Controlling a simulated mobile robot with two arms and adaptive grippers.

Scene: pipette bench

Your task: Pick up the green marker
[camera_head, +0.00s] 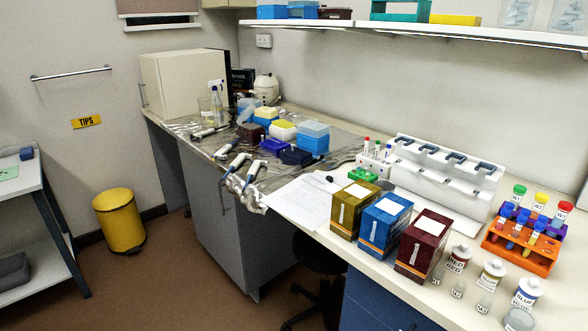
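A small upright item with a green top (376,147) stands in a white holder (374,164) on the bench, right of centre. It looks like the green marker, but it is too small to be sure. A similar red-topped item (367,141) stands to its left, and a darker-topped one (388,149) to its right. The holder hides their lower parts. Neither of my grippers is in view.
Gold (356,210), blue (382,225) and dark red (424,245) boxes stand at the bench's front edge. A white pipette stand (445,172) is right of the holder. An orange rack (525,248) holds tubes. Papers (300,200) lie left. A stool (318,255) is below.

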